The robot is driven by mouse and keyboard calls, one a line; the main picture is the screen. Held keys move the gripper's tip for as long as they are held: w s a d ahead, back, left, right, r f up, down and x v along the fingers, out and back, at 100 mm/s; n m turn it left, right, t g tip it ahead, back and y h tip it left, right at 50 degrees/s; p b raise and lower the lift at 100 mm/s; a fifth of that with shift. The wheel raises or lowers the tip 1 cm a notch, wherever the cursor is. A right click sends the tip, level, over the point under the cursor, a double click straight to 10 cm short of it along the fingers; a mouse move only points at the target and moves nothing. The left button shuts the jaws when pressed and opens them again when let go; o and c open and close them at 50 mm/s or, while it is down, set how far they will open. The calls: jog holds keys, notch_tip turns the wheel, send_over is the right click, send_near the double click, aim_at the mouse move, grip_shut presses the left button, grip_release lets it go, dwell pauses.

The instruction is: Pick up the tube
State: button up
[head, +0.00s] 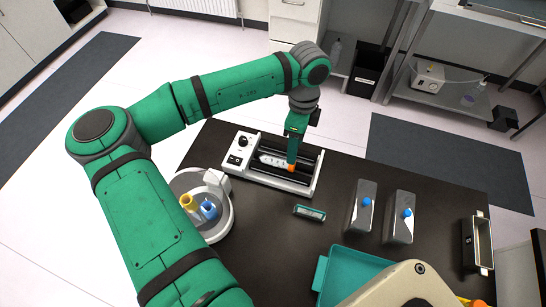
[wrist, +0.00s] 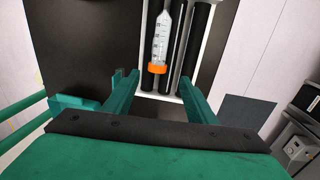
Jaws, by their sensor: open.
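The tube (wrist: 161,40) is clear with printed markings and an orange cap (wrist: 157,69). It lies on the black rollers of a white roller device (head: 240,173); in the head view the tube (head: 272,160) lies with its orange cap to the right. My gripper (head: 292,158) is above the device at the cap end, and it partly hides the tube there. In the wrist view my gripper (wrist: 158,78) is open, its two green fingers apart, with the cap showing between and beyond their tips. I cannot tell how high the fingers are above the cap.
The device stands on a dark table (head: 280,235). A round white machine (head: 222,228) with a yellow and a blue item is at left. A small green-edged item (head: 309,212), two metal boxes (head: 361,208) with blue knobs and a teal tray (head: 345,272) stand in front and right.

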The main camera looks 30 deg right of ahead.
jog(key=shift+s+a+f, duration=0.15)
jog(key=shift+f, duration=0.9)
jog(key=shift+s+a+f, duration=0.15)
jog(key=shift+s+f, duration=0.05)
jog(key=shift+f, duration=0.9)
jog(key=shift+s+a+f, duration=0.15)
jog(key=shift+f, duration=0.9)
jog(key=shift+c, duration=0.7)
jog(key=c, duration=1.1)
jog(key=shift+r, duration=0.1)
jog(key=shift+r, duration=0.5)
jog(key=shift+s+a+r, duration=1.55)
jog(key=shift+s+r, duration=0.2)
jog(key=shift+r, duration=0.25)
jog(key=shift+s+a+r, duration=1.55)
jog(key=shift+s+r, duration=0.2)
jog(key=shift+r, duration=0.2)
jog(key=shift+s+a+r, duration=1.55)
jog(key=shift+s+r, duration=0.2)
jog(key=shift+r, duration=0.25)
